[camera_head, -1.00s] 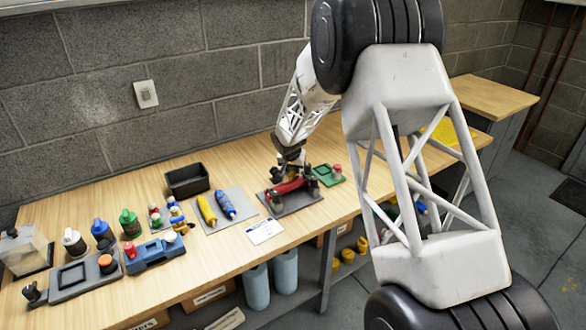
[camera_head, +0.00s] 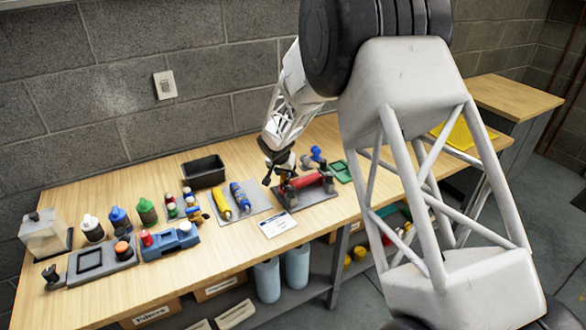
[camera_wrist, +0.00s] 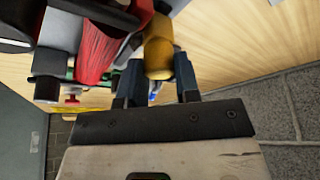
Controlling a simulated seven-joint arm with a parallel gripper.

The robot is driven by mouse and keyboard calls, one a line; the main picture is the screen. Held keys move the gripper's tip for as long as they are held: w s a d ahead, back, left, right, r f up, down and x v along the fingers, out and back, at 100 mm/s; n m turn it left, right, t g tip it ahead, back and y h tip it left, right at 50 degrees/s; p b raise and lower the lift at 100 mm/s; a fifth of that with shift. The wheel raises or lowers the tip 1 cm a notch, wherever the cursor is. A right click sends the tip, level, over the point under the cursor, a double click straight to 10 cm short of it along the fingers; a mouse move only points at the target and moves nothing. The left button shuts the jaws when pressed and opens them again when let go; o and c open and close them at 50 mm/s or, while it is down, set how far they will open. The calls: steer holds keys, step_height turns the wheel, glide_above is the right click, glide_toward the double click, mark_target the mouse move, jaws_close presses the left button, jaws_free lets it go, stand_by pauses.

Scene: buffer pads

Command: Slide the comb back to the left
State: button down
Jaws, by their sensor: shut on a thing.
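A device with a red roller (camera_head: 308,180) on a dark grey base (camera_head: 312,193) stands toward the right of the bench. My gripper (camera_head: 279,180) is at the left end of this roller, small and dark in the head view. In the wrist view, my gripper's two dark fingers (camera_wrist: 158,82) are shut around a yellow-orange rounded piece (camera_wrist: 158,50). It sits beside the red roller (camera_wrist: 98,50). This piece looks like the comb's handle, but the comb itself I cannot make out clearly. The gripper hides part of the device's left end.
Blue parts (camera_head: 314,156) and a green frame (camera_head: 342,172) are just behind and right of the device. A grey mat (camera_head: 256,204) with yellow and blue tubes lies to its left. A white card (camera_head: 279,224) lies in front. A black bin (camera_head: 203,171) stands behind.

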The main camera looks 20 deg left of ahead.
steer(key=shift+s+a, duration=0.15)
steer(key=shift+a, duration=0.05)
steer(key=c, duration=0.8)
jaws_free()
steer(key=shift+r, duration=0.1)
steer(key=shift+v, duration=3.8)
steer(key=shift+s, duration=0.1)
steer(key=shift+d+r, duration=0.1)
